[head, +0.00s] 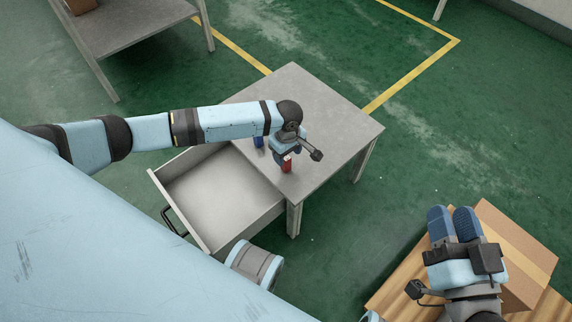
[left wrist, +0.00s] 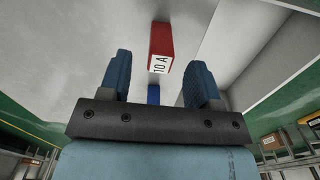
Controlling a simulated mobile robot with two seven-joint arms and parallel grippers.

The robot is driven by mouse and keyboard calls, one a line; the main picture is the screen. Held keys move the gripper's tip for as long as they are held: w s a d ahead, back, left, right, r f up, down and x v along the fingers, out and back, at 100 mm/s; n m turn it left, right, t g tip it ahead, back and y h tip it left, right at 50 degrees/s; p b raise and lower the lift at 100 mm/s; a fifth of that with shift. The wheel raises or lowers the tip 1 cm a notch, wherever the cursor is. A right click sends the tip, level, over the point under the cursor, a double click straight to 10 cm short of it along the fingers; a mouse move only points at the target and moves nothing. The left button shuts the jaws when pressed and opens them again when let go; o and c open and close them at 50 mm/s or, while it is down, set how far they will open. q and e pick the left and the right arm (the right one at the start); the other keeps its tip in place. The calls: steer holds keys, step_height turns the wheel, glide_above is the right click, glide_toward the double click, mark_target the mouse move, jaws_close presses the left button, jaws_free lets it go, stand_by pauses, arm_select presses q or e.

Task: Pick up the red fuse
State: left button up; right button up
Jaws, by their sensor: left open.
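The red fuse (head: 287,164) is on the grey table, close to the edge beside the open drawer. In the left wrist view the red fuse (left wrist: 161,42) shows a white label reading "10 A". My left gripper (head: 284,157) is over the table at the fuse and partly covers it in the head view. In the left wrist view its fingers (left wrist: 160,62) are apart, with the red fuse beyond the gap between the tips; I see no grip on it. My right gripper (head: 453,210) is far off at the lower right, its fingers side by side with nothing between them.
A blue block (head: 258,142) is on the table close to my left gripper; a blue piece (left wrist: 153,94) also shows between the fingers. The drawer (head: 222,190) is open and empty. A cardboard box (head: 517,255) is by my right gripper. The table's far part (head: 325,105) is clear.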

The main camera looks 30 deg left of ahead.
mark_target(286, 161)
arm_select(q)
steer(key=f+b, duration=0.2)
steer(key=f, duration=0.1)
steer(key=f+b, duration=0.1)
steer(key=shift+a+f, duration=0.25)
steer(key=shift+f+b, duration=0.3)
steer(key=shift+f, duration=0.15)
arm_select(e)
step_height(286, 161, down, 5)
steer(key=shift+w+r+n+g, duration=0.15)
steer(key=shift+n+g, duration=0.25)
steer(key=shift+g, duration=0.6)
arm_select(q)
steer(key=shift+r, duration=0.1)
arm_select(e)
steer(key=shift+a, duration=0.1)
arm_select(q)
steer(key=c, duration=1)
steer(key=shift+r, duration=0.1)
arm_select(e)
steer(key=shift+r, duration=0.1)
